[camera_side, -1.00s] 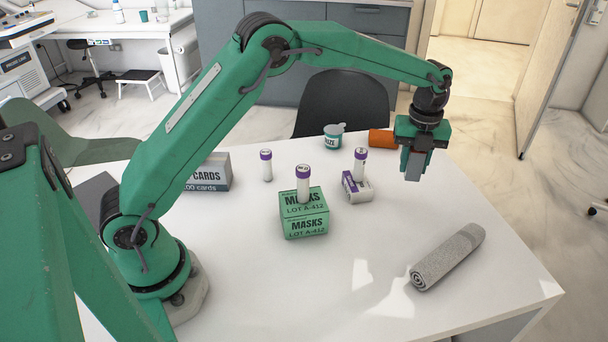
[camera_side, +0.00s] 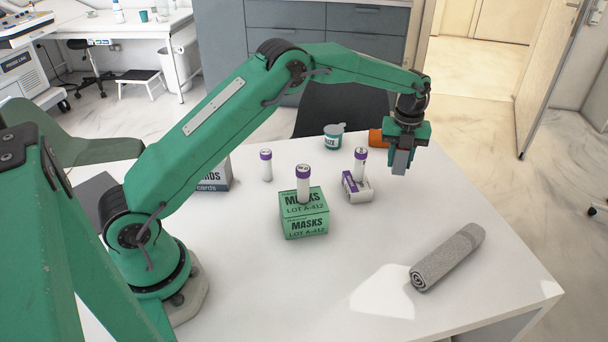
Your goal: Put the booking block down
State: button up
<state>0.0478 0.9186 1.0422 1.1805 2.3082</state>
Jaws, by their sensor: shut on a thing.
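My gripper (camera_side: 402,149) is at the upper right of the table, pointing down. It is shut on a small grey block, the booking block (camera_side: 400,163), which hangs upright below the green jaws. The block appears just above the white tabletop (camera_side: 330,270), near its far right edge. I cannot tell exactly how wide the gap under it is. The jaws hide the block's upper part.
A green masks box (camera_side: 304,219) stands mid-table. A rolled grey towel (camera_side: 447,258) lies front right.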

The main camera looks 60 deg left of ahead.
aim_at(391, 180)
jog(key=shift+w+a+f, duration=0.4)
jog(key=shift+a, duration=0.2)
jog(key=shift+w+a+f, duration=0.35)
jog(key=shift+a+f, duration=0.05)
jog(key=shift+a, duration=0.2)
jog(key=shift+f, duration=0.1)
jog(key=shift+f, duration=1.95)
jog(key=shift+f, duration=0.1)
jog(key=o, duration=1.1)
notch_tip(391, 180, up, 12)
jog(key=shift+r, duration=0.1)
